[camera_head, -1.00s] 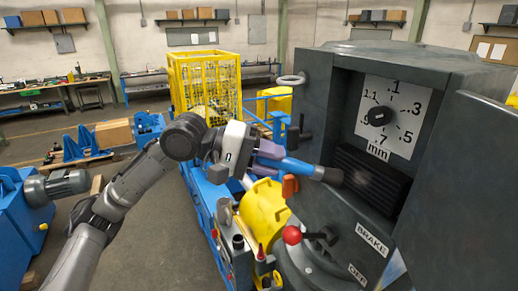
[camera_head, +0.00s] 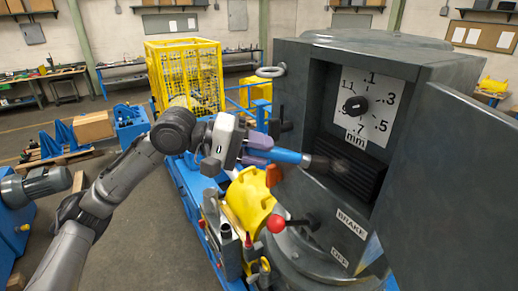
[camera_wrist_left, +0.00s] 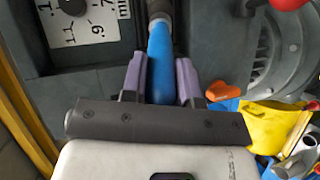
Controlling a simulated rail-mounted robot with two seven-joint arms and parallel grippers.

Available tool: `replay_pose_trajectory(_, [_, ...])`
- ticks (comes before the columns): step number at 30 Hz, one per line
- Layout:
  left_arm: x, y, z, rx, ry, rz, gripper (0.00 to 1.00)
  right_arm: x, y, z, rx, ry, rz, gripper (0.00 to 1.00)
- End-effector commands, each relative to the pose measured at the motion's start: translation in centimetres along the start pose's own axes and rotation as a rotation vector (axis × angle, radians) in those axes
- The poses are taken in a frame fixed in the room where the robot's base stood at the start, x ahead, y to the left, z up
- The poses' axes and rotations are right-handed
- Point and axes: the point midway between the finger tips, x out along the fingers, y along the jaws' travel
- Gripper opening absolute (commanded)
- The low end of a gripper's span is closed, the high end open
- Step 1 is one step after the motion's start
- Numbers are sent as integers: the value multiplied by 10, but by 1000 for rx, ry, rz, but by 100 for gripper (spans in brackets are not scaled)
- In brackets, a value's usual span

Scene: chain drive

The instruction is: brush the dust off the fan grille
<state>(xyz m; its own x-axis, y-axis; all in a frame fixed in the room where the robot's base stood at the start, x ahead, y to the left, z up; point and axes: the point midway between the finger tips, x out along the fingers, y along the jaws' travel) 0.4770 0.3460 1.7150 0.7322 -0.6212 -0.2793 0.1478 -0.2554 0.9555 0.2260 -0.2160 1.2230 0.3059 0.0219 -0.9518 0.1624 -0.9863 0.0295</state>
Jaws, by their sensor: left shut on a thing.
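My left gripper (camera_head: 268,150) is shut on the blue handle of a brush (camera_head: 288,156). The brush points right, and its dark bristles (camera_head: 319,163) are at the left end of the fan grille (camera_head: 365,188). I cannot tell whether they touch it. The grille is a dark slatted panel below the white dial, with a pale dusty patch (camera_head: 342,166) just beyond the bristles. In the left wrist view, the purple fingers (camera_wrist_left: 161,80) flank the blue handle (camera_wrist_left: 160,50); the bristles run to the top edge. My right gripper is out of view.
The grille sits recessed in a dark grey machine housing (camera_head: 300,70), with an open panel (camera_head: 455,170) at right. A red-knobbed lever (camera_head: 276,223), an orange handle (camera_head: 273,175) and a yellow guard (camera_head: 248,200) are close below the brush.

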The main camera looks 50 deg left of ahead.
Motion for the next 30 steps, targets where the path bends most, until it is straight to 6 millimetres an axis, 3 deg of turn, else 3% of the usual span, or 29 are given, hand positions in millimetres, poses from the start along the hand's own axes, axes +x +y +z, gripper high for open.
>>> replay_pose_trajectory(21, [9,2,-6,-1,1,2,4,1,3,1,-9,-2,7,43])
replay_pose_trajectory(30, [18,7,12,1,-1,2,4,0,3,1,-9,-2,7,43])
